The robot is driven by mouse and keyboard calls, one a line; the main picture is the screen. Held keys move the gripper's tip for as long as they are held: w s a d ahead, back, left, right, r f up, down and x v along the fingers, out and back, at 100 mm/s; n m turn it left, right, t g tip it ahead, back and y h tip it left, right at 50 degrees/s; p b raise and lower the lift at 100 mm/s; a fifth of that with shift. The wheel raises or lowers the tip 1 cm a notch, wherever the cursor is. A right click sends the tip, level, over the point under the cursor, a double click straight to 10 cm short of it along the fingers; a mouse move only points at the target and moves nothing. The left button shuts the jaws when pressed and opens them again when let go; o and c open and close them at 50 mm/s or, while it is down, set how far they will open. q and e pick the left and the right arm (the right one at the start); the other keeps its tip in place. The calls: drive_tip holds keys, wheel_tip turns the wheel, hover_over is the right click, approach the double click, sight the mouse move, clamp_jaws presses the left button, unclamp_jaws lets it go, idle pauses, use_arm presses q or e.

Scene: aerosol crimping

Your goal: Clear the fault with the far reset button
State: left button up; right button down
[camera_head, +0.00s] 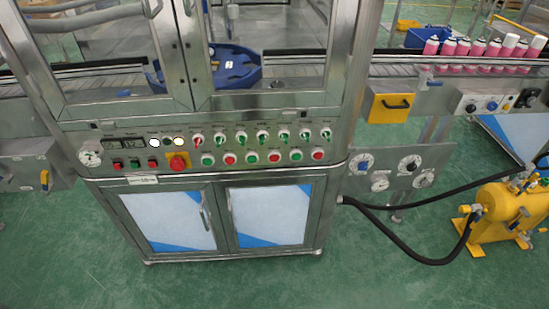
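The machine's control panel (240,148) runs across the front of the steel cabinet. A separate control box (480,104) under the right conveyor has a blue round button (492,106). The labels are too small to read, so I cannot tell which is the far reset button. Neither gripper is in view.
Pink cans (480,50) stand on the right conveyor (455,75). A yellow box with a black handle (390,108) hangs below it. A gauge plate (397,170) juts out right of the cabinet. Black hoses (400,240) lead to a yellow tank (505,212). The green floor in front is clear.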

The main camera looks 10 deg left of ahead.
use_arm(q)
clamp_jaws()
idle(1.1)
